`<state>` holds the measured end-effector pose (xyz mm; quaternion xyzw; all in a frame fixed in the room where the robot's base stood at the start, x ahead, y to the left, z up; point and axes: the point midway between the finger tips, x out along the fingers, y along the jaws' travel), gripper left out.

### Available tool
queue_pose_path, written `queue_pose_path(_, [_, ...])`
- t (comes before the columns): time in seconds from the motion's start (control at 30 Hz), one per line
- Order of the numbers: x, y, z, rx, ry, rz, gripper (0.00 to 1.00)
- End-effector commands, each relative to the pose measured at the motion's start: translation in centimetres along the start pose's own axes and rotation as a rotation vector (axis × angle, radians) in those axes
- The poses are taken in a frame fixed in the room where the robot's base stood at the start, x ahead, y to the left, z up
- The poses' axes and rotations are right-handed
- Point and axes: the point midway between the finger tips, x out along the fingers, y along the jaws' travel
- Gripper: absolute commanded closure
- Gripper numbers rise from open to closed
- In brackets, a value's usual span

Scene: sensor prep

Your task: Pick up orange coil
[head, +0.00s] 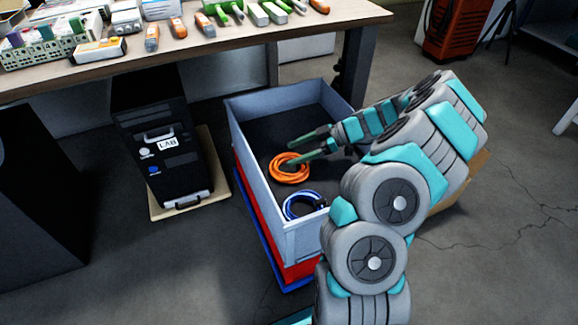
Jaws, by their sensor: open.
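The orange coil (287,177) lies on the dark floor of an open grey bin (252,173). My gripper (291,152) is open, with its two dark fingers reaching into the bin from the right. One finger is over or at the coil's upper edge, and the other is farther back. I cannot tell whether the finger touches the coil. Nothing shows between the fingers.
A blue coil (300,203) lies nearer the bin's front. A black LAB case (165,145) stands left of the bin. The workbench (225,37) behind holds several tools and boxes. My arm hides the bin's right side.

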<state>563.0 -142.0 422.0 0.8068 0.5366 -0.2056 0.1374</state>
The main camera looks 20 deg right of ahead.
Motion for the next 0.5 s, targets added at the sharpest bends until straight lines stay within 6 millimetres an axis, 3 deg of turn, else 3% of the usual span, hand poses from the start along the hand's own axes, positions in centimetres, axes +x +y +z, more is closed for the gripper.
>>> queue_pose_path(0.2, [2.3, 0.0, -0.1, 0.0, 0.0, -0.001, 0.21])
queue_pose_path(0.47, [2.5, 0.1, 0.0, 0.0, -0.001, 0.0, 0.21])
queue_pose_path(0.5, [2.5, 0.1, 0.0, 0.001, -0.001, 0.0, 0.26])
